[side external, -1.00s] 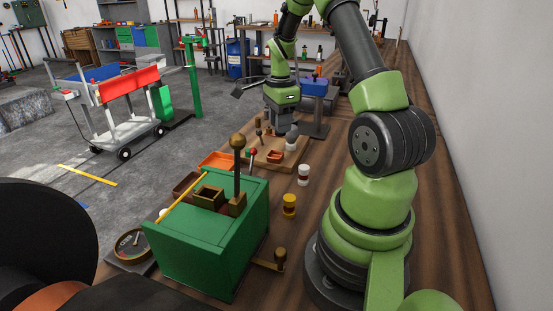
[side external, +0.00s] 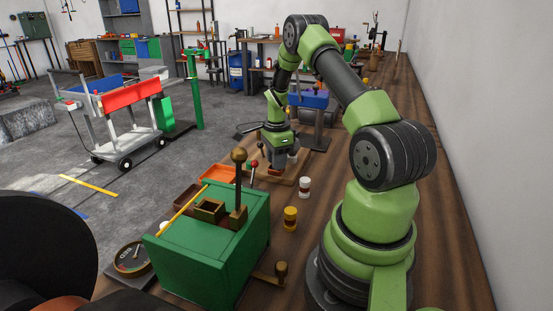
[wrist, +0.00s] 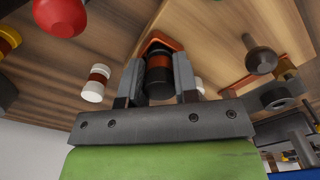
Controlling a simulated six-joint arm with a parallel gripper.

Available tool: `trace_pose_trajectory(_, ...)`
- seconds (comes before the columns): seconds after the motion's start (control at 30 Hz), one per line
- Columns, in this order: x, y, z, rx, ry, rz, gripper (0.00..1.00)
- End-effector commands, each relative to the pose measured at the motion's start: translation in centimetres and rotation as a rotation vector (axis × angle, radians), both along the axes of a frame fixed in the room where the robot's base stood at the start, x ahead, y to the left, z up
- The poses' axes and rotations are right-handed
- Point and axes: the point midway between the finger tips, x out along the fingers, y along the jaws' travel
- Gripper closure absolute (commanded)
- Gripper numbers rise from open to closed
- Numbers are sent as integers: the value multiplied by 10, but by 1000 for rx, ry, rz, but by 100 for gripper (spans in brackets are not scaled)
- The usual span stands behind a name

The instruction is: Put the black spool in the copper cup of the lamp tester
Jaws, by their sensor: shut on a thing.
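The black spool (wrist: 159,80), with a brown winding around its middle, is between the two fingers of my gripper (wrist: 159,68) in the wrist view. My gripper is shut on it. The copper cup (wrist: 163,40) shows as an orange angular rim just beyond the spool. Whether the spool is inside the cup or only over it, I cannot tell. In the side view my gripper (side external: 276,167) is low over the wooden board (side external: 291,181) of the lamp tester, and it mostly hides the spool and cup.
A white spool (side external: 304,187) and a yellow spool (side external: 290,218) stand on the bench to the right. The green box (side external: 210,250) with its brass-knobbed lever stands nearer the camera. An orange tray (side external: 218,173) lies behind it. Dark metal posts (wrist: 260,57) stand beside the cup.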

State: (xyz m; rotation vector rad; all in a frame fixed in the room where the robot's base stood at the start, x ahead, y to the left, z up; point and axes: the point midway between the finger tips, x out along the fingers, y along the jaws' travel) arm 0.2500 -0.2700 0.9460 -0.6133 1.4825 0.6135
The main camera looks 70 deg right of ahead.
Motion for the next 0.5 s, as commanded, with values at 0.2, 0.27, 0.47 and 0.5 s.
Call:
trace_pose_trajectory(0.2, 0, 0, 0, -1, -1, 0, 95)
trace_pose_trajectory(0.27, 0, 0, -1, -1, -1, 0, 95)
trace_pose_trajectory(0.47, 0, 0, -3, -1, -1, 0, 46)
trace_pose_trajectory(0.5, 0, 0, -3, -1, -1, 0, 46)
